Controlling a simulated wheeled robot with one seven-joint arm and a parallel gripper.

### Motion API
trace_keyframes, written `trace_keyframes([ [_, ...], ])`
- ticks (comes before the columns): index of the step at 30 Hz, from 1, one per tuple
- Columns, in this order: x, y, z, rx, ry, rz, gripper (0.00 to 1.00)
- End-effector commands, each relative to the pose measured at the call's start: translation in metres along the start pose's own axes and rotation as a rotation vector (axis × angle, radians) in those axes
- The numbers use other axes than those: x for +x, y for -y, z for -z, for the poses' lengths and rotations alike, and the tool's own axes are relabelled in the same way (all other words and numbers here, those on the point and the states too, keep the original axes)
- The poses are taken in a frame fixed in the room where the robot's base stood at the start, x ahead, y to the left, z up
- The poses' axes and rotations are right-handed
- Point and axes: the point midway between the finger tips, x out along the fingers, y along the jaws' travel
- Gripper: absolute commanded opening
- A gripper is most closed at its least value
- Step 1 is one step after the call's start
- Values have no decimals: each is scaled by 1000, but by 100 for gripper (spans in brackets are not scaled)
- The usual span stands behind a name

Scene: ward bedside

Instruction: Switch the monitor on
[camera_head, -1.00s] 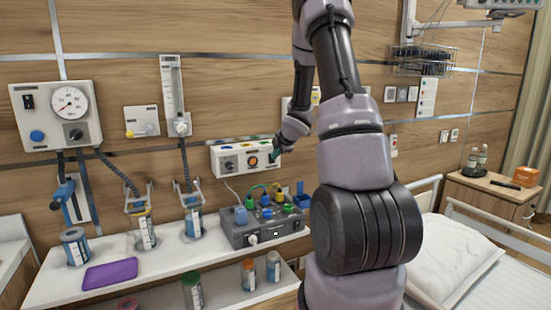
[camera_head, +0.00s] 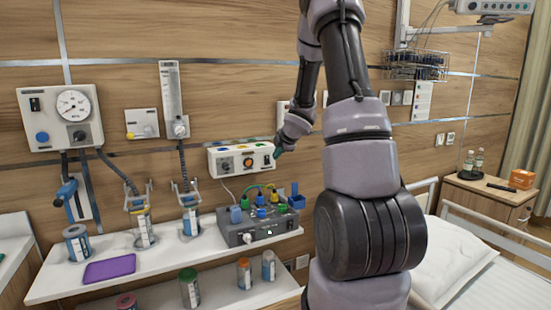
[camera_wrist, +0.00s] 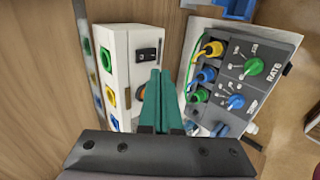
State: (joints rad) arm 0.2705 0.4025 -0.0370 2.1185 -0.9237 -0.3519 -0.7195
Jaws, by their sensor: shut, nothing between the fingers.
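A screen-like unit (camera_head: 493,7), perhaps the monitor, hangs on a bracket at the top right of the head view. Only its lower edge with small buttons shows, so its state cannot be told. A white wall box (camera_head: 240,158) has an orange knob and a dark switch (camera_wrist: 149,55). My gripper (camera_head: 279,152) is at the box's right end in the head view. In the wrist view its green fingers (camera_wrist: 160,75) are shut and empty, in front of the box and partly hiding the orange knob. Contact cannot be told.
A grey unit (camera_head: 258,232) with coloured connectors and a small green light stands on the shelf (camera_head: 160,262) below; its knobs (camera_wrist: 253,67) show close on the right. Jars and a purple pad (camera_head: 110,268) are at left. The bed (camera_head: 465,260) is at right.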

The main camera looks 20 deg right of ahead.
Motion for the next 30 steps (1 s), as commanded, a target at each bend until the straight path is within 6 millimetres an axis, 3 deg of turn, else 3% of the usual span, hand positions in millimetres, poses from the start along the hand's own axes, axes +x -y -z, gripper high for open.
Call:
trace_keyframes([
  [12,-62,-1,-1,0,1,-2,0],
  [30,-76,7,-3,3,1,2,0],
])
